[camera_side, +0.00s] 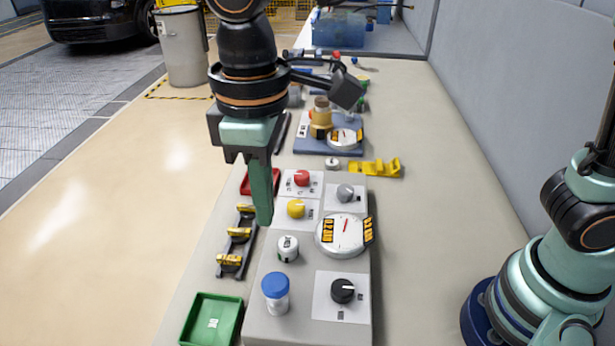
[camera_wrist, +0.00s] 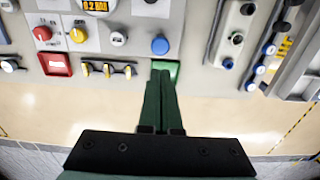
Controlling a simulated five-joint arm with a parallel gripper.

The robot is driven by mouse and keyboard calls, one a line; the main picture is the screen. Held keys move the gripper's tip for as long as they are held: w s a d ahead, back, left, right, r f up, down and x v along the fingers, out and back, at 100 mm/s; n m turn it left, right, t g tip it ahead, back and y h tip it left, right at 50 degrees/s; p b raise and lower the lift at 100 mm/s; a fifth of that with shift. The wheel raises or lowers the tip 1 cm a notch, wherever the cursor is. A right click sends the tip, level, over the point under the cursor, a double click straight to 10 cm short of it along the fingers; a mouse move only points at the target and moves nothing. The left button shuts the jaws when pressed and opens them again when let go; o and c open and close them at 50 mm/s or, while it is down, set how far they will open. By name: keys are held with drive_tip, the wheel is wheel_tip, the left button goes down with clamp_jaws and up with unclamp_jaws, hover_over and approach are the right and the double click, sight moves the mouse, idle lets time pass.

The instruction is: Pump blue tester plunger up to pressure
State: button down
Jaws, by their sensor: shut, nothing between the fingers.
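The blue tester plunger (camera_side: 275,287) stands upright at the near left of the grey panel, a blue cap on a clear body. The blue cap also shows in the wrist view (camera_wrist: 160,45), just beyond my fingertips. A round white gauge (camera_side: 342,235) with a red needle and orange displays sits on the panel; one display (camera_wrist: 96,7) reads about 0.2 in the wrist view. My gripper (camera_side: 264,222) is shut and empty. In the side view it points down by the panel's left edge, behind the plunger and apart from it. The fingers (camera_wrist: 163,76) overlap the green tray in the wrist view.
The panel (camera_side: 262,327) carries a red knob (camera_side: 301,178), yellow knob (camera_side: 296,208), grey knob (camera_side: 345,192), black knob (camera_side: 343,290) and small white cylinder (camera_side: 287,248). A green tray (camera_side: 192,331) and black rack (camera_side: 238,233) lie left.

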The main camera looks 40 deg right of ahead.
sight(274, 281)
drive_tip(key=shift+r, duration=0.6)
drive_tip(key=shift+f, duration=0.15)
wheel_tip(274, 281, down, 14)
drive_tip(key=shift+r, duration=0.1)
